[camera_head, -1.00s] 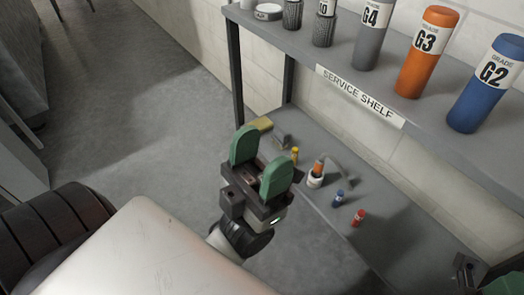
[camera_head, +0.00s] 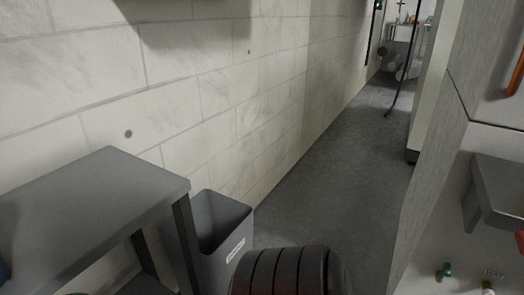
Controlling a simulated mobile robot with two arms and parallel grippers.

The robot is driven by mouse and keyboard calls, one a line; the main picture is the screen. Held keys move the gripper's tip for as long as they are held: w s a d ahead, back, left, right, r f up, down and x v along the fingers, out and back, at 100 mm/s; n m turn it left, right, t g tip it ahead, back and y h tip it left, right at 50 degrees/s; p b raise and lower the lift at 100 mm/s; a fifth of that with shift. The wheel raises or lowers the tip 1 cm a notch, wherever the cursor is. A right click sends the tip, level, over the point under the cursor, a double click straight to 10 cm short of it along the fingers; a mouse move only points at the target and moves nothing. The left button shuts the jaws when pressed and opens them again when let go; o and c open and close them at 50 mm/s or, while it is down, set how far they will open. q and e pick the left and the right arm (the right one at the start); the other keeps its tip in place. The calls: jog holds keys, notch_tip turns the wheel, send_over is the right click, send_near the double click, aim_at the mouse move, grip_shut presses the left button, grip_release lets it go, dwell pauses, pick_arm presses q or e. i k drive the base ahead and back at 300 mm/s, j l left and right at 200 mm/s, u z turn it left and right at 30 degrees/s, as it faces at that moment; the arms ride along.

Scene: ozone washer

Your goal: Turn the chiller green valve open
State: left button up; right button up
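A small green knob (camera_head: 445,270) shows low at the right, on or in front of a pale panel. I cannot tell whether it is the chiller's green valve or how it is turned. No label naming a chiller is readable. Neither of my grippers is in view. A black ribbed part of mine shows at the bottom middle.
A grey table (camera_head: 90,205) stands at the left, with a grey bin (camera_head: 222,225) beside it against the block wall (camera_head: 200,90). A floor aisle (camera_head: 345,150) runs back between the wall and a grey cabinet (camera_head: 440,165). A grey ledge (camera_head: 500,190) juts out at the right.

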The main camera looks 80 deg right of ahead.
aim_at(445, 271)
jog(key=z, duration=2)
jog(key=l+z, duration=0.1)
jog(key=z, duration=0.4)
jog(key=i+z, duration=0.1)
jog(key=z, duration=0.4)
jog(key=l+z, duration=0.1)
jog(key=z, duration=0.35)
jog(key=i+z, duration=0.1)
jog(key=z, duration=0.4)
jog(key=i, duration=0.25)
jog(key=k+j+u, duration=0.15)
jog(key=k, duration=0.25)
jog(key=i+u, duration=0.1)
jog(key=i, duration=0.45)
